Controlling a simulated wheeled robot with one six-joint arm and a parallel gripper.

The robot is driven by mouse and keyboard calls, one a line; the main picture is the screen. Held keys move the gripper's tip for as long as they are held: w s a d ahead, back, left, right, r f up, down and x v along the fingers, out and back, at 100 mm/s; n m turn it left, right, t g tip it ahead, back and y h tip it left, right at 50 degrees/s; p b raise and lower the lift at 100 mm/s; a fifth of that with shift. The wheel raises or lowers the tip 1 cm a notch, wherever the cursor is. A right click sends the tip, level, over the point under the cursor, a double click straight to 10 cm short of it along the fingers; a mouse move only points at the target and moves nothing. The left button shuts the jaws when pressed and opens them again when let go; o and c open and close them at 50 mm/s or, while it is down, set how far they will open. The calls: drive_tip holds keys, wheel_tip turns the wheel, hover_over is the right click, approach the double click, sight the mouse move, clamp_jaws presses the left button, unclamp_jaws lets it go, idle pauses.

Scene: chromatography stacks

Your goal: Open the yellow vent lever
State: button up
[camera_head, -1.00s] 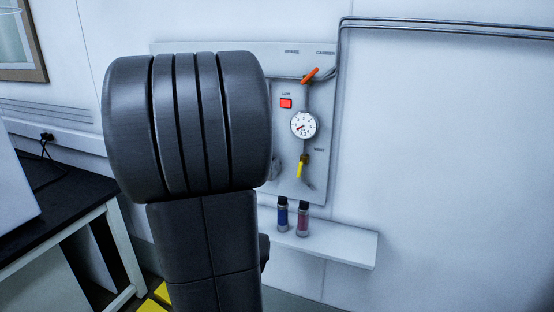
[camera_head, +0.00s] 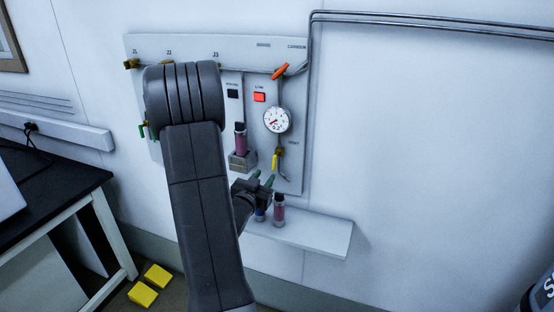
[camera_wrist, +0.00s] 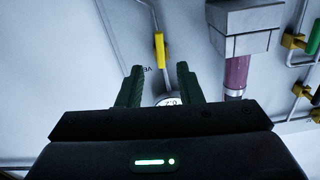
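The yellow vent lever (camera_head: 275,159) hangs downward on a thin pipe below the round gauge on the grey wall panel. In the wrist view the yellow lever (camera_wrist: 160,50) appears upside down, beyond and between the fingers. My gripper (camera_head: 262,178) is just below and left of the lever in the head view, with its green fingertips pointing at the panel. In the wrist view my gripper (camera_wrist: 159,82) is open, with nothing between its fingers. The lever shows apart from both fingers there.
A gauge (camera_head: 277,120), a red lamp (camera_head: 259,97) and an orange lever (camera_head: 280,72) sit above. A vial in a holder (camera_head: 242,160) is left of the lever. Vials stand on the white shelf (camera_head: 320,236) below. Dark bench (camera_head: 60,195) at left.

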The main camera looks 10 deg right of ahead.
sight(273, 165)
drive_tip(key=p+x, duration=0.2)
drive_tip(key=x, duration=0.9)
drive_tip(key=shift+p, duration=0.3)
drive_tip(key=shift+f, duration=0.1)
clamp_jaws()
